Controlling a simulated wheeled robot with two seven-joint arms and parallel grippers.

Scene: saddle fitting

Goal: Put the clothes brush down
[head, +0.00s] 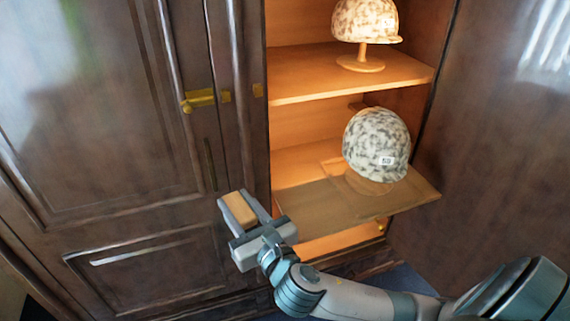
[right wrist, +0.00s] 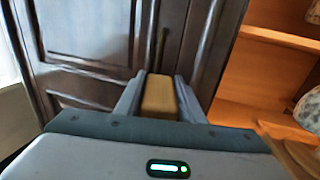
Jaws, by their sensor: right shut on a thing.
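The clothes brush (head: 239,209) is a tan, block-shaped piece between the fingers of my right gripper (head: 240,207). My right gripper is shut on it and holds it in the air in front of the dark wardrobe door, left of the open shelves. In the right wrist view the brush (right wrist: 159,97) sits between both fingers of my right gripper (right wrist: 159,95). Its bristles are not visible. My left gripper is not in view.
The open wardrobe has a lit upper shelf (head: 300,84) with a speckled helmet (head: 362,18) on a stand. A second speckled helmet (head: 377,145) stands on a lower board (head: 320,212) that juts forward. Closed dark doors (head: 110,120) with a brass handle (head: 200,99) are at left.

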